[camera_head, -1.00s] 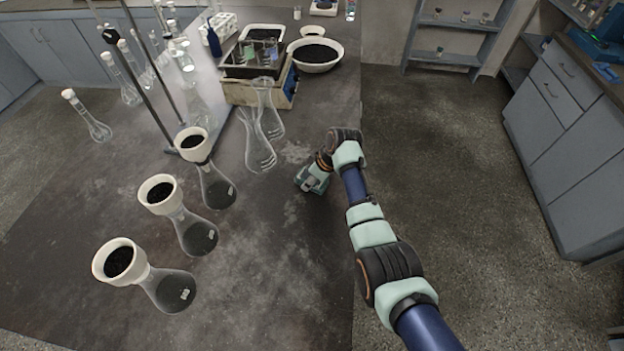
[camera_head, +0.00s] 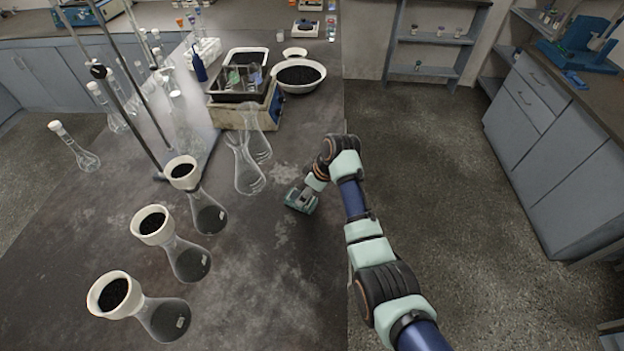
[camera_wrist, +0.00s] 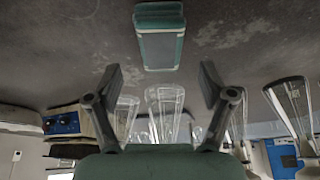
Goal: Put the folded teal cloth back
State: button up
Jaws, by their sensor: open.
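A flat teal rectangle with a greyer middle, which looks like the folded teal cloth (camera_wrist: 160,42), lies on the dark bench top in the wrist view. My gripper (camera_wrist: 160,80) is open there, with its two dark fingers spread wide and nothing between them. The cloth lies beyond the fingertips, centred between them, and they look apart from it. In the head view my gripper (camera_head: 299,202) is low over the bench near its right edge. There I cannot clearly tell the cloth from the similarly coloured gripper.
Two empty clear flasks (camera_head: 248,172) stand just left of my gripper. Several flasks with dark-filled white funnels (camera_head: 183,172) stand further left. Bare bench (camera_head: 260,285) lies in front.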

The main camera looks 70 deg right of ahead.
jog(key=p+v, duration=0.1)
jog(key=v, duration=0.4)
jog(key=shift+r, duration=0.2)
jog(key=w+a+r+t, duration=0.1)
jog(key=w+a, duration=0.3)
jog(key=a, duration=0.4)
jog(key=w+a+r+n+t+h, duration=0.1)
jog(key=w+a+r, duration=0.1)
jog(key=w+a, duration=0.5)
jog(key=w+a+r+t, duration=0.1)
jog(key=w+a, duration=0.1)
jog(key=a, duration=0.8)
jog(key=s+a+r+t, duration=0.1)
jog(key=s+a+r, duration=0.1)
jog(key=a, duration=0.5)
jog(key=s+a+r+t+y, duration=0.1)
jog(key=a+r, duration=0.3)
jog(key=a, duration=0.4)
jog(key=s+a+r+t, duration=0.3)
jog(key=s+a+r, duration=0.1)
jog(key=a, duration=0.4)
jog(key=shift+a, duration=0.2)
jog(key=shift+s, duration=0.1)
